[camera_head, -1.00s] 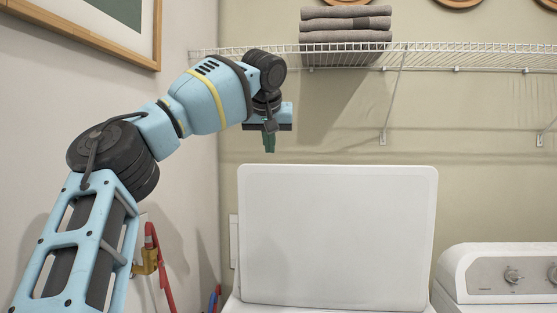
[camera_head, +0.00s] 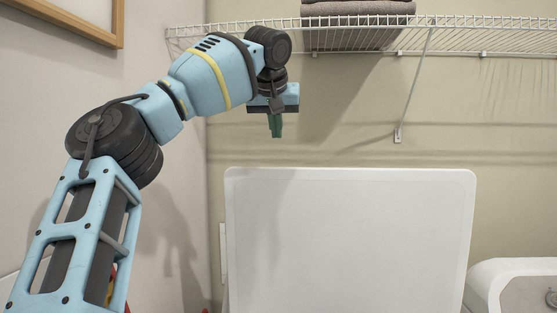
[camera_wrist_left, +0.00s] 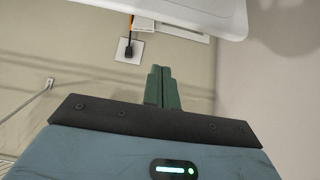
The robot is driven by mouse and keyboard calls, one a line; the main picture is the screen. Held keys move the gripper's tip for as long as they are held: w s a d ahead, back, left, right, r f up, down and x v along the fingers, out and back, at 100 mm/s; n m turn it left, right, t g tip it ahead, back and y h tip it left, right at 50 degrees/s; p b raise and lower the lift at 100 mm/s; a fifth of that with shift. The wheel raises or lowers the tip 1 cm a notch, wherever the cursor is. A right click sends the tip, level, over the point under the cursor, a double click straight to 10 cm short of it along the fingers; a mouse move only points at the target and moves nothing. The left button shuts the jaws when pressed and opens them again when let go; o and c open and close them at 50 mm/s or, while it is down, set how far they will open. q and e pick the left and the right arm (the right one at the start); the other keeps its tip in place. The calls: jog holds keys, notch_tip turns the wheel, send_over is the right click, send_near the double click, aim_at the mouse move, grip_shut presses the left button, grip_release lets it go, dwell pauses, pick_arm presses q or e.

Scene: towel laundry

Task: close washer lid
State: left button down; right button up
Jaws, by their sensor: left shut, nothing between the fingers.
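The white washer lid (camera_head: 350,240) stands upright, open, in front of the back wall in the head view. Its edge also shows at the top of the left wrist view (camera_wrist_left: 200,12). The washer body below is out of the head view. My left gripper (camera_head: 276,132) hangs pointing down above the lid's top edge, left of its middle, apart from it in the picture. Its green fingers are together and empty, as the left wrist view (camera_wrist_left: 162,88) also shows. My right gripper is not in view.
A white wire shelf (camera_head: 470,40) with folded grey-brown towels (camera_head: 358,30) runs along the wall above. A second white appliance (camera_head: 515,285) stands at the lower right. A framed picture (camera_head: 85,20) hangs on the left wall. A wall outlet (camera_wrist_left: 129,50) shows in the wrist view.

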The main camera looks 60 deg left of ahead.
aim_at(276, 174)
pick_arm(q)
jog(key=shift+w+a+f+p, duration=0.2)
jog(key=shift+a+f+p, duration=0.15)
jog(key=shift+f, duration=0.85)
jog(key=shift+w+a+f+p, duration=0.25)
jog(key=shift+a+f, duration=0.1)
jog(key=shift+f, duration=0.8)
jog(key=shift+w+a+f+p, duration=0.2)
jog(key=shift+a+f+p, duration=0.15)
jog(key=shift+f, duration=0.85)
jog(key=shift+d+f, duration=0.15)
jog(key=shift+d, duration=0.05)
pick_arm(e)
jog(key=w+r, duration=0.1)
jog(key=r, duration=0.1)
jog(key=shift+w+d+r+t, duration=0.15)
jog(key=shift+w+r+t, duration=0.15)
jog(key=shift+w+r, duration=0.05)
pick_arm(q)
jog(key=shift+f, duration=0.1)
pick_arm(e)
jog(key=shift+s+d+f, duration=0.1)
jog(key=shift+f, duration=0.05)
